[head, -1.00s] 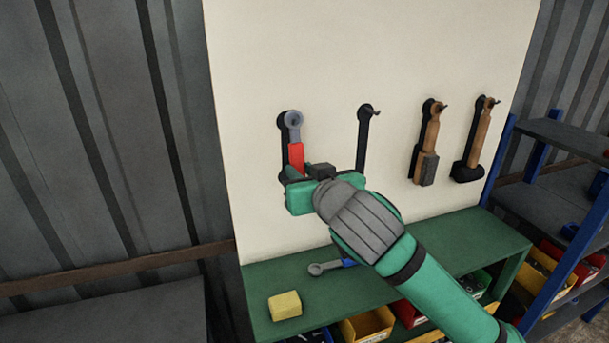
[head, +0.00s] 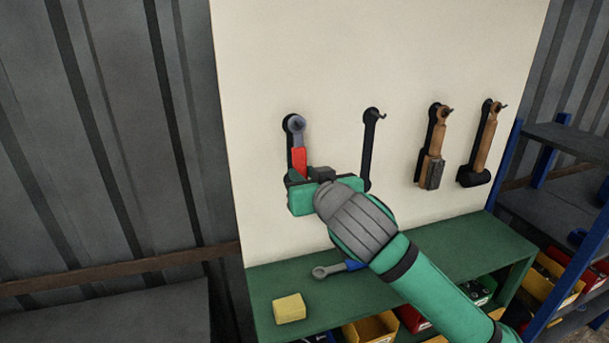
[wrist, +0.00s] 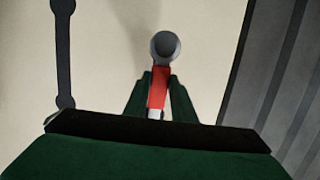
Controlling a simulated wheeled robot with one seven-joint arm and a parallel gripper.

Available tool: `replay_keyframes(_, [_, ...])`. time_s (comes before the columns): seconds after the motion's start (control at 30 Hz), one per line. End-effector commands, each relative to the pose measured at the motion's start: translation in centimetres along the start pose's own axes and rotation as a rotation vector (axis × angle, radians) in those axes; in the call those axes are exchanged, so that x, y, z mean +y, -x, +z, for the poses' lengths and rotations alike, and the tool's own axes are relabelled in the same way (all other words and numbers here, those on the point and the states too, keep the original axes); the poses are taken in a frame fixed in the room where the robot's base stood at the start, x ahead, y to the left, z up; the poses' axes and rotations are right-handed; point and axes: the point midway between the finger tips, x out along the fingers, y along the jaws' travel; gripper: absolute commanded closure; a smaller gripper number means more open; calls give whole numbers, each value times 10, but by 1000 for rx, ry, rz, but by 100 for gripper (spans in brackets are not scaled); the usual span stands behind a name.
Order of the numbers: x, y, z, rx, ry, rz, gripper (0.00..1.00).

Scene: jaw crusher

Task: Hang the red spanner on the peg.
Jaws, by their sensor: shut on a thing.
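The red spanner (head: 299,160) has a grey ring end and a red handle. It hangs upright in my gripper, ring end up, in front of the left black tool outline on the cream board. My gripper (head: 301,178) is shut on the lower red handle. In the wrist view the two green fingers (wrist: 158,92) flank the red handle, and the grey ring (wrist: 165,45) stands above them. The ring covers the top of the left outline, where its peg (head: 299,123) seems to show in the ring. I cannot tell whether the ring is around the peg.
A bare peg (head: 379,113) with a black outline is to the right, then two wooden-handled tools (head: 434,150) (head: 482,150) hang on pegs. Below, a green bench (head: 440,247) holds a blue spanner (head: 335,270) and a yellow block (head: 289,308). A blue shelf rack (head: 505,165) stands at right.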

Motion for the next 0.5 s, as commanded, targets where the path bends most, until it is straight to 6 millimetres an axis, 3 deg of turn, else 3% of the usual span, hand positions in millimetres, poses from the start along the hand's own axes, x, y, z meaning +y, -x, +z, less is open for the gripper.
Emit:
replay_keyframes(0.3, [0, 0, 0, 1, 1, 0, 100])
replay_keyframes(0.33, [0, 0, 0, 1, 1, 0, 72])
replay_keyframes(0.4, [0, 0, 0, 1, 1, 0, 55])
replay_keyframes(0.5, [0, 0, 0, 1, 1, 0, 55])
